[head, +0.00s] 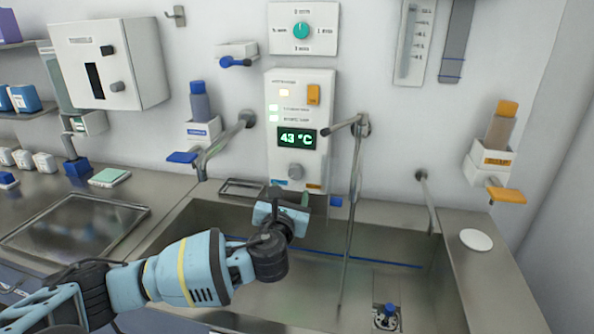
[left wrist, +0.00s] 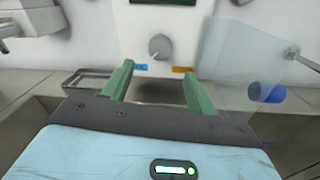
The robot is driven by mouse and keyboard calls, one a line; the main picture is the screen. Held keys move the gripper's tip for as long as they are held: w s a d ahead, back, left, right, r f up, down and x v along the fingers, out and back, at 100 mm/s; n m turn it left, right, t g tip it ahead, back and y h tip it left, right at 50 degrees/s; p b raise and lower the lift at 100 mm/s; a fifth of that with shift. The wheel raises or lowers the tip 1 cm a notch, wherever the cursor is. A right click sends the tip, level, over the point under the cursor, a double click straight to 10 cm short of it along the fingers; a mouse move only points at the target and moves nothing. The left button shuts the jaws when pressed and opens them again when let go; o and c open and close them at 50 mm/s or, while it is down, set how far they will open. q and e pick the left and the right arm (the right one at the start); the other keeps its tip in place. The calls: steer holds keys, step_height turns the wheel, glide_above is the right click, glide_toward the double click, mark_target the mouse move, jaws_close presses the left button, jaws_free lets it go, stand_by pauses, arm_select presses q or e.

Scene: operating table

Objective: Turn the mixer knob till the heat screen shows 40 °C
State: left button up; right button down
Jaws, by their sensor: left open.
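The heat screen (head: 297,138) on the white wall panel (head: 283,95) reads 43 °C in green digits. The grey mixer knob (head: 296,171) is below it, between a blue and an orange label; it also shows in the left wrist view (left wrist: 159,47). My left gripper (head: 290,192) is just below and in front of the knob. In the left wrist view its two green fingers (left wrist: 157,82) are apart and empty, with the knob ahead, above the gap between them. The fingers do not touch the knob. My right gripper is not in view.
The steel sink basin (head: 410,290) lies below the panel. A tall metal pipe (head: 353,200) stands right of the panel and a spout (head: 222,145) left of it.

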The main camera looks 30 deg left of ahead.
mark_target(295, 175)
arm_select(q)
steer(key=x, duration=0.6)
steer(key=shift+b, duration=0.35)
steer(key=shift+w+a+r, duration=0.1)
steer(key=shift+w+a, duration=0.15)
steer(key=shift+w, duration=0.4)
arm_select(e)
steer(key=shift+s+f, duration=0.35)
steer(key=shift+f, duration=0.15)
arm_select(q)
steer(key=c, duration=1)
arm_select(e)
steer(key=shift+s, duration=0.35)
